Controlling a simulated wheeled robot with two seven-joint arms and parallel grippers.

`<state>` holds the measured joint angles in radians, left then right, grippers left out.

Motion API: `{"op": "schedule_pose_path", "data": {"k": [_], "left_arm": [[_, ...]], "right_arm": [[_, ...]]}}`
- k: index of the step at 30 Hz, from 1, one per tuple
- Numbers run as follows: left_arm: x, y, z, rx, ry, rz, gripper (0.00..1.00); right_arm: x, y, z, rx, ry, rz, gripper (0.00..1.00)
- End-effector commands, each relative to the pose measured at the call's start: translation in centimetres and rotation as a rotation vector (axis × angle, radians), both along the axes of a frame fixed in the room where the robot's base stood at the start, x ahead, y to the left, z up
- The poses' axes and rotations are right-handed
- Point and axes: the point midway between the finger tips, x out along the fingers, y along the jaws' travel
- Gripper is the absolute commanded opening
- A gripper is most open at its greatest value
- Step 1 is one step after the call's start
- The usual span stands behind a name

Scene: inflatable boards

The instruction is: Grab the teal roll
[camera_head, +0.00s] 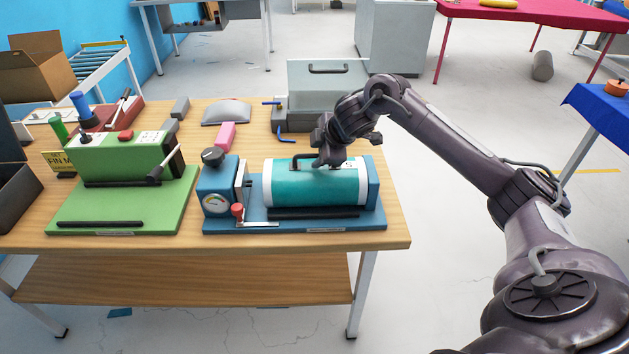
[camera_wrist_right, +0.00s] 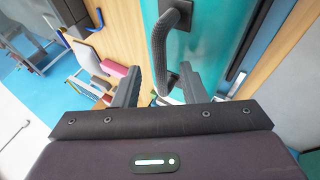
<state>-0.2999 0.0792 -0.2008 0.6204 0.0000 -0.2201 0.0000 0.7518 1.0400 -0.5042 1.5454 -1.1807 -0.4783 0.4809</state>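The teal roll (camera_head: 316,187) is a teal cylinder with white end bands, lying in a blue machine (camera_head: 295,222) on the wooden table. It has a dark ridged handle (camera_head: 305,160) on top. My right gripper (camera_head: 332,158) is over the roll, at the right part of the handle. In the right wrist view, the teal surface (camera_wrist_right: 205,50) fills the upper middle, and the handle (camera_wrist_right: 159,45) reaches down between the two fingers of the open right gripper (camera_wrist_right: 160,76). I see gaps beside the handle; contact is unclear. My left gripper is not in view.
The table (camera_head: 392,228) also holds a green machine (camera_head: 130,160) on the left, a pink block (camera_head: 225,136) and a grey case (camera_head: 327,85) behind the roll. The blue machine has a gauge (camera_head: 215,203) and a red-knobbed lever (camera_head: 237,210) left of the roll.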

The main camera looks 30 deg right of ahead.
Motion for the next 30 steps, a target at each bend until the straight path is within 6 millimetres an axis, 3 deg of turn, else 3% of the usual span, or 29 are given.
{"op": "schedule_pose_path", "data": {"k": [4,13,30], "left_arm": [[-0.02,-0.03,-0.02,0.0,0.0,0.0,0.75],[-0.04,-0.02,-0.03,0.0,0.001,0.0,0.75],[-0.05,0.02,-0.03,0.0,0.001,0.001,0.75]], "right_arm": [[-0.02,0.01,-0.02,-0.001,0.0,0.001,0.38],[-0.03,0.03,0.0,-0.001,0.0,0.001,0.0],[-0.06,0.04,-0.02,-0.001,0.001,0.003,0.0]]}}
